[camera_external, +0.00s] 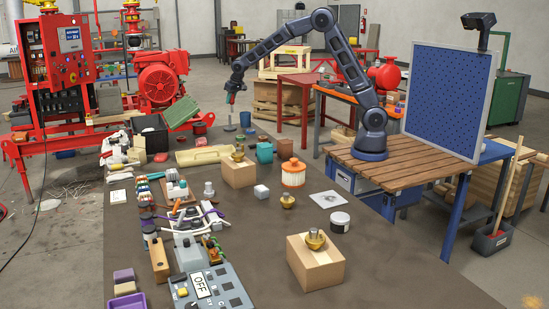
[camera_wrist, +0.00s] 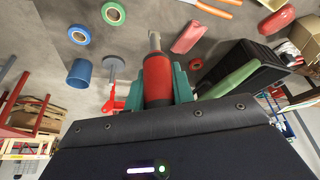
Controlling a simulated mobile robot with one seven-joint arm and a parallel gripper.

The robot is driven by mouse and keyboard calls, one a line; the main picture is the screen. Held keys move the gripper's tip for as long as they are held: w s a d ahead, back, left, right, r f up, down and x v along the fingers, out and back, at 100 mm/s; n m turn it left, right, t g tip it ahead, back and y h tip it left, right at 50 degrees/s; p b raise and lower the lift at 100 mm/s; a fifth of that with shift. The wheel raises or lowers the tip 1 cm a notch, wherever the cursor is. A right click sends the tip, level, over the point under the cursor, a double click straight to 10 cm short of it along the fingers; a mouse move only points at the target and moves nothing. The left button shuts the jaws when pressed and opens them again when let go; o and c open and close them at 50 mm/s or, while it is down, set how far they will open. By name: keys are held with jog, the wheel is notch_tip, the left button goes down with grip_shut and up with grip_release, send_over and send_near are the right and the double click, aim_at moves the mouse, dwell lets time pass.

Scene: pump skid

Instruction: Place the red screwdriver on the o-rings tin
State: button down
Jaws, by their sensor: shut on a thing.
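My gripper (camera_external: 231,97) is held above the far end of the long dark bench. In the wrist view its teal fingers (camera_wrist: 158,80) are shut on the red screwdriver (camera_wrist: 157,78), gripping its red handle, with the grey metal end pointing away from the wrist. In the external view the screwdriver is small and hard to make out at the fingers.
The bench is crowded along its left side. Two cardboard boxes (camera_external: 316,273) carry brass parts, and an orange-and-white container (camera_external: 293,174) stands between them. The wrist view shows a blue cup (camera_wrist: 80,72), tape rolls (camera_wrist: 113,13) and a dark crate (camera_wrist: 243,68).

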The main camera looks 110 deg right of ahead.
jog(key=shift+a, duration=0.1)
jog(key=w+a+r+n+t+y, duration=0.15)
jog(key=w+a, duration=0.35)
jog(key=a, duration=0.8)
jog(key=w+a+n, duration=0.3)
jog(key=w+a, duration=0.2)
jog(key=a, duration=0.7)
jog(key=w+a+r+n+y, duration=0.15)
jog(key=w+a, duration=0.35)
jog(key=a, duration=0.8)
jog(key=s+a+n, duration=0.2)
jog(key=a+n, duration=0.3)
jog(key=a, duration=2.1)
jog(key=s+a+r+n+y, duration=0.1)
jog(key=s+a+n, duration=0.1)
jog(key=s+a, duration=0.7)
jog(key=s+a+n+y, duration=0.1)
jog(key=s+a+n, duration=0.25)
jog(key=a, duration=1.05)
jog(key=s+a+r+n+y, duration=0.1)
jog(key=s+a+n, duration=0.1)
jog(key=s+a, duration=0.75)
jog(key=shift+m, duration=0.25)
jog(key=f, duration=0.6)
jog(key=w+a+f, duration=0.1)
jog(key=f, duration=0.6)
jog(key=w+a+f, duration=0.1)
jog(key=f, duration=0.5)
jog(key=shift+f, duration=0.25)
